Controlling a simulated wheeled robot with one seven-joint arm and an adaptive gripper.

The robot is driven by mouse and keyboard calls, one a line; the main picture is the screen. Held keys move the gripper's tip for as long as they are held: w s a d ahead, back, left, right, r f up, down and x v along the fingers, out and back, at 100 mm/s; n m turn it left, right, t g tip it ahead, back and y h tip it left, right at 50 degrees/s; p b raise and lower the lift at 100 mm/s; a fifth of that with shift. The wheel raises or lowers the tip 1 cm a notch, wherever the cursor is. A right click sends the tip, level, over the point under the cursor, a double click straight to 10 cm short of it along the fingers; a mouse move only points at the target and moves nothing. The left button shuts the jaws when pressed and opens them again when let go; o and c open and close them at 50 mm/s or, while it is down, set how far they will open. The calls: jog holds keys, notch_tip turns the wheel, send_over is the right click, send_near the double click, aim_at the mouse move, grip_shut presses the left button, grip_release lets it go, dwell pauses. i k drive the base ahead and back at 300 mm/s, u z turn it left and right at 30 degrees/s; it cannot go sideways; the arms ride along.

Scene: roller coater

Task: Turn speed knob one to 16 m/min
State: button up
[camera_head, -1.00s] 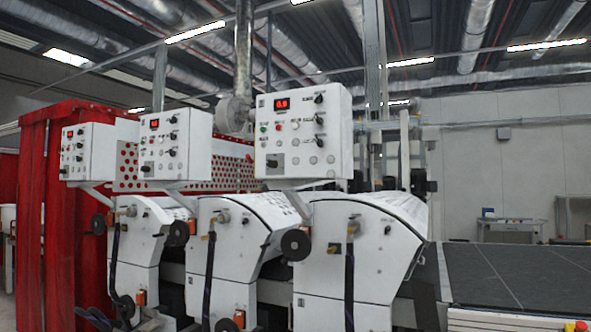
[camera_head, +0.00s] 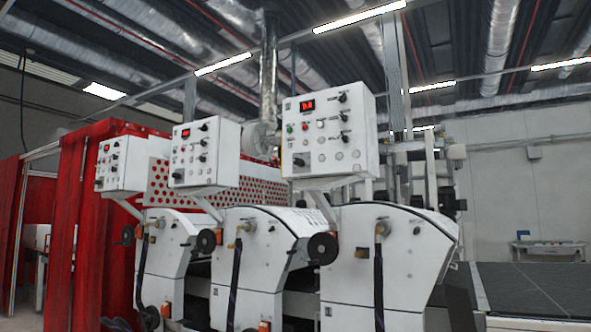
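Three white control boxes stand on arms above the roller coater. The nearest control box (camera_head: 362,115) is right of centre, with a red lit display (camera_head: 307,105), whose digits I cannot read surely, and several black knobs. The middle control box (camera_head: 228,150) and the far-left control box (camera_head: 134,163) have similar red displays and knobs. Labels are too small to read, so I cannot tell which knob is speed knob one. My gripper does not show in this view.
White machine housings (camera_head: 395,262) with black handwheels (camera_head: 322,248) stand below the boxes. A red curtain (camera_head: 85,230) hangs at the left. A dark conveyor surface (camera_head: 540,290) lies at the right, with a pale wall (camera_head: 535,190) behind.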

aim_at(299, 161)
jog(key=z, duration=0.1)
jog(key=k, duration=0.45)
jog(key=u, duration=1.25)
jog(key=i, duration=1.35)
jog(key=z, duration=0.5)
